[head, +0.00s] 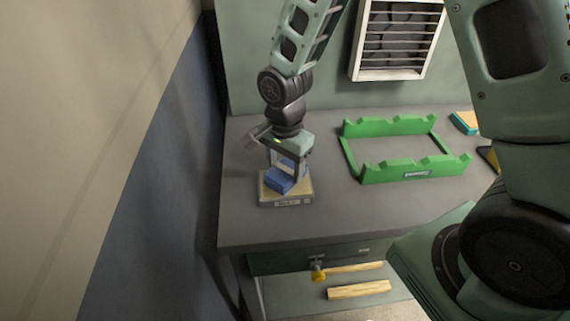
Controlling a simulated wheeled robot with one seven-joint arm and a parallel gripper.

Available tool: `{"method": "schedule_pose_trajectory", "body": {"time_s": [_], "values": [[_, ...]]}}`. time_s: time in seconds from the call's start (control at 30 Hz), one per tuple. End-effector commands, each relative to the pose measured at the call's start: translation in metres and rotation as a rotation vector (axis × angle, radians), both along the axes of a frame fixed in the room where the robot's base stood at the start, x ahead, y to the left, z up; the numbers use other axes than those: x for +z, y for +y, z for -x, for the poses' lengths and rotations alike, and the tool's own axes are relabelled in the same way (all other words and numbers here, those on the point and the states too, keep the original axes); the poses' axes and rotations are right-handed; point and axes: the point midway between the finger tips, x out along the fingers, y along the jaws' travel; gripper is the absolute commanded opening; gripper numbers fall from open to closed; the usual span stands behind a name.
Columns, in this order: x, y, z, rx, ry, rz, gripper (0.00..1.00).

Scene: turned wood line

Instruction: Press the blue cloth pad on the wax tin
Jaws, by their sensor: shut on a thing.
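The blue cloth pad (279,184) is between the fingers of my gripper (287,174), which is shut on it. The pad is tilted a little and sits over a low square tan tin with a label on its front, which looks like the wax tin (299,197). The pad's underside appears to be at the tin's top, but I cannot tell whether it touches or is pressed down. The gripper points down and hides part of the tin's top.
A green notched rack (403,173) stands on the grey bench (343,217) to the right. Teal and yellow blocks (465,122) lie at the far right. A vent (397,38) is on the wall behind. Wood pieces (358,290) lie below the bench top. The front middle of the bench is clear.

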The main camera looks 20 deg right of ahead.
Motion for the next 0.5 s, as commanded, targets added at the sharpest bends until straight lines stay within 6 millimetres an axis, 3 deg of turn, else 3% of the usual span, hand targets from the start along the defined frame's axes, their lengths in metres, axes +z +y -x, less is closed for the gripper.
{"method": "schedule_pose_trajectory", "body": {"time_s": [0.5], "values": [[-0.0049,0.0001,0.0,0.001,0.0,0.0,0.39]]}}
